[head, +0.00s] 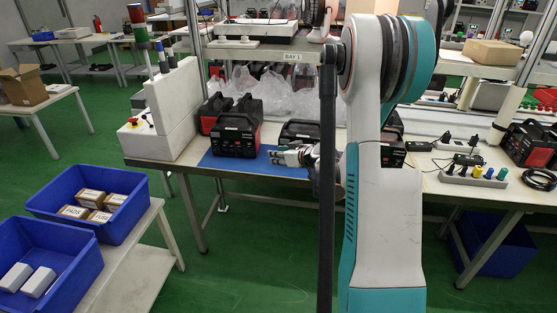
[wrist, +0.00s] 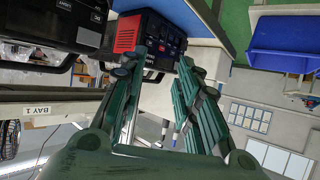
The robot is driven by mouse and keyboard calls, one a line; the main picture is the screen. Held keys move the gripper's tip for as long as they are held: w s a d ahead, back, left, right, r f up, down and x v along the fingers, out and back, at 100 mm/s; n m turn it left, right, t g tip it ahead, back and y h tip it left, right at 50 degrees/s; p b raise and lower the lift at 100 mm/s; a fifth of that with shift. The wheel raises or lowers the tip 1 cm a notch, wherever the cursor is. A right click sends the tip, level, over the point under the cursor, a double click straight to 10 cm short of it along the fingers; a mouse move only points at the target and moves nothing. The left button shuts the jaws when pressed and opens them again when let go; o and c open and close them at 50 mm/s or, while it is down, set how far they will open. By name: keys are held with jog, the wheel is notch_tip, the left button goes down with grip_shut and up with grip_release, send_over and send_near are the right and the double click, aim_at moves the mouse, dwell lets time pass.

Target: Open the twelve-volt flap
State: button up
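A black and red power station (head: 237,135) stands on a blue mat (head: 213,160) on the workbench. In the wrist view the power station (wrist: 152,36) is at the top, turned on its side by the camera angle, with its dark front panel facing my fingers. The twelve-volt flap is too small and dark for me to make out on that panel. My gripper (head: 281,156) is just right of the power station's front in the head view. In the wrist view my gripper (wrist: 160,66) has its two green fingers spread apart with nothing between them. I cannot tell whether a fingertip touches the panel.
More power stations stand behind and to the right (head: 297,133). A white box with a red button (head: 170,110) stands left of the mat. Blue bins (head: 128,184) sit on a low table at the front left. A power strip (head: 472,178) lies on the right bench.

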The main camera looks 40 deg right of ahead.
jog(key=s+d+f+m+h, duration=0.1)
jog(key=s+d+f, duration=0.4)
jog(key=d+f, duration=0.15)
jog(key=shift+t, duration=0.3)
jog(key=b+x, duration=0.1)
jog(key=x, duration=0.3)
jog(key=b+x, duration=0.2)
jog(key=x, duration=0.3)
jog(key=d+r+b+x, duration=0.1)
jog(key=x, duration=0.3)
jog(key=shift+w+f, duration=0.15)
jog(key=shift+w, duration=0.4)
jog(key=shift+c, duration=0.2)
